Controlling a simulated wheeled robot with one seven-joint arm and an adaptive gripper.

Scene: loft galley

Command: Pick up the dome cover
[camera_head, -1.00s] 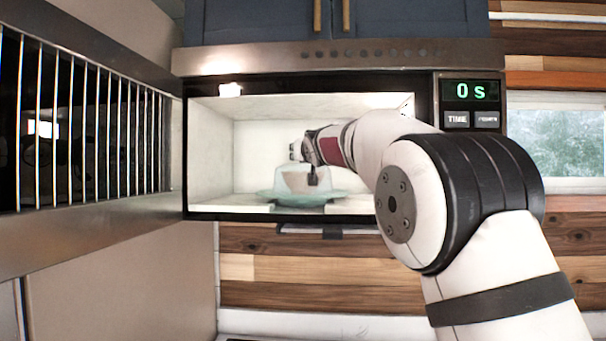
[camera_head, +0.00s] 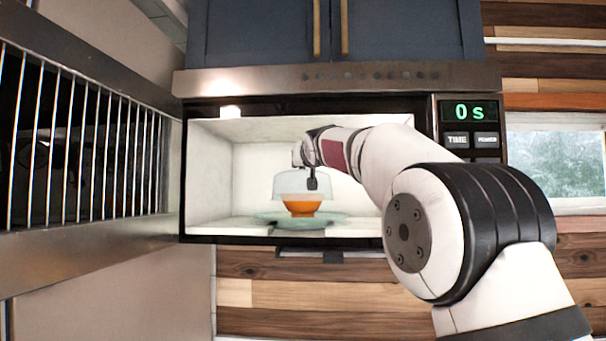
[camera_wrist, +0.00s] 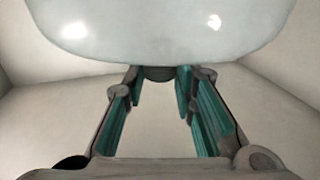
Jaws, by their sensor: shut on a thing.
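The dome cover (camera_head: 290,182) is a translucent whitish dome inside the open microwave, and it also fills the top of the wrist view (camera_wrist: 160,35). My gripper (camera_head: 311,182) is at the dome. In the wrist view its fingers (camera_wrist: 160,74) are shut on the small dark knob of the dome. The dome is held up off the plate, its lower edge around the upper part of an orange bowl (camera_head: 303,208). The bowl's lower part shows below it. My gripper partly hides the dome's right side.
The bowl stands on a pale green glass plate (camera_head: 265,217) in the microwave (camera_head: 210,170). The microwave's open door (camera_head: 90,150) stands at the left, and its control panel (camera_head: 471,125) is at the right. Pale cavity walls surround my gripper.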

